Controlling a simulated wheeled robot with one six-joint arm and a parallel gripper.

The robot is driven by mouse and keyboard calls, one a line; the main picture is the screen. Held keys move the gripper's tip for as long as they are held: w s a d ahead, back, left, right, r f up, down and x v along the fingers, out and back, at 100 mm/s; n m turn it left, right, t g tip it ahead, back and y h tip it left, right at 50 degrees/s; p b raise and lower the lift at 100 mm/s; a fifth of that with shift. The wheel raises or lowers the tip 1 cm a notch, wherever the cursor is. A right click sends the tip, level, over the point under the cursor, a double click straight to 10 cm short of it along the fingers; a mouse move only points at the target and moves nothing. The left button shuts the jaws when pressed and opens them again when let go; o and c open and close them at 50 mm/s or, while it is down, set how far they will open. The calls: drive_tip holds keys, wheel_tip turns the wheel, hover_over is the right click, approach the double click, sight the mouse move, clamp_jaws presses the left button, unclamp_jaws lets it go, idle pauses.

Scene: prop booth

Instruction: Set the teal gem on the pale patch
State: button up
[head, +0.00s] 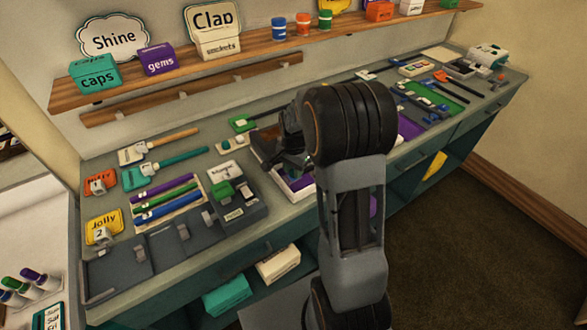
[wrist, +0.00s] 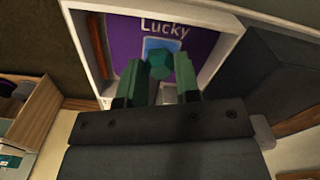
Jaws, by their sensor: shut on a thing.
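The teal gem (wrist: 159,67) is a small faceted piece between my fingertips in the wrist view. My gripper (wrist: 159,72) is shut on it. Behind the gem a light blue patch (wrist: 153,43) shows on a purple board marked "Lucky" (wrist: 205,42); the gem covers part of the patch. I cannot tell whether the gem touches it. The board lies inside a white frame (wrist: 98,55). In the head view my gripper (head: 291,163) is over the white frame (head: 300,197) at the bench's front edge, and my arm hides much of that area. The gem is not clear there.
A dark grey box (head: 245,205) stands left of the frame, with pens on a pale tray (head: 165,203) beyond it. A brown block (head: 266,146) is close behind my gripper. A shelf (head: 255,42) with boxes runs along the wall. Tools crowd the bench's right side.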

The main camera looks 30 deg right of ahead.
drive_tip(key=shift+f+b, duration=0.3)
drive_tip(key=shift+f, duration=0.15)
idle(0.9)
drive_tip(key=o, duration=1)
drive_tip(key=shift+r, duration=0.1)
drive_tip(key=shift+r+p, duration=3)
drive_tip(key=shift+r, duration=0.95)
